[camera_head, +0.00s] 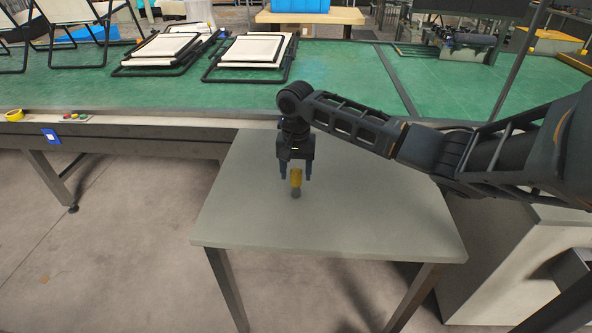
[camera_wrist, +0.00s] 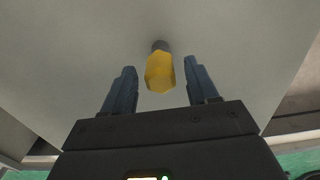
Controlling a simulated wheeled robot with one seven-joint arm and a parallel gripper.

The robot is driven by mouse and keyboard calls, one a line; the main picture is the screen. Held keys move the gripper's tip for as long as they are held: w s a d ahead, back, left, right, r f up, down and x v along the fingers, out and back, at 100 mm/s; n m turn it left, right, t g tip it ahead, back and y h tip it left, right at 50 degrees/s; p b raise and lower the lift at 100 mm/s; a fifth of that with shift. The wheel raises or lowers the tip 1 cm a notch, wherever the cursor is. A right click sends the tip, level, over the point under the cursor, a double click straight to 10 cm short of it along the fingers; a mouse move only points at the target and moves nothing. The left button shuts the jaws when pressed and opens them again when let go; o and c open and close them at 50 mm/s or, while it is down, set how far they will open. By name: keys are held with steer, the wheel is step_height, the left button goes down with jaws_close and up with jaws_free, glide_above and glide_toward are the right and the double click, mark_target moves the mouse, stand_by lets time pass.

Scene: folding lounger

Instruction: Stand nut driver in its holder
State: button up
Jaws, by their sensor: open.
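The nut driver's yellow faceted handle (camera_head: 296,177) stands upright on the small grey table, below and between the fingers of my gripper (camera_head: 296,174). A short dark grey round piece (camera_head: 296,193) is under the handle; I cannot tell whether it is the holder or the driver's own lower part. In the wrist view, the yellow handle (camera_wrist: 160,73) lies between the two open fingers of my gripper (camera_wrist: 161,68), with a visible gap on each side. The grey piece (camera_wrist: 160,46) shows just beyond it. No separate holder is visible.
The small grey table (camera_head: 370,220) is otherwise bare. Behind it runs a long green-topped bench (camera_head: 340,70) with folded white-panelled frames (camera_head: 254,52). A roll of yellow tape (camera_head: 14,115) and a button panel (camera_head: 76,119) are at its front edge on the left.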

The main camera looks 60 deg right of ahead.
step_height(320, 180, up, 12)
steer(key=w+a+f+n+t+y, duration=0.25)
steer(key=w+a, duration=0.35)
steer(key=a, duration=0.5)
steer(key=w+a+f+n+t+y, duration=0.15)
steer(key=w+a+t, duration=0.3)
steer(key=a, duration=0.55)
steer(key=a+f+t, duration=0.3)
steer(key=a+t, duration=0.1)
steer(key=a, duration=1.3)
steer(key=s+a+f+n+t+h, duration=0.1)
steer(key=s+a+f+h, duration=0.1)
steer(key=s, duration=0.9)
steer(key=s+a+f+t+h, duration=0.1)
steer(key=s+a+f+h, duration=0.1)
steer(key=s, duration=0.9)
steer(key=s+d+r+n+t, duration=0.1)
steer(key=s+d+r+n, duration=0.2)
steer(key=s, duration=0.6)
steer(key=s+d+r+n+t, duration=0.1)
steer(key=s+d+r+n, duration=0.2)
steer(key=s, duration=0.6)
step_height(320, 180, up, 4)
steer(key=n, duration=0.2)
steer(key=shift+d+f+n+b, duration=0.15)
steer(key=shift+n+b, duration=0.15)
steer(key=shift+b, duration=0.05)
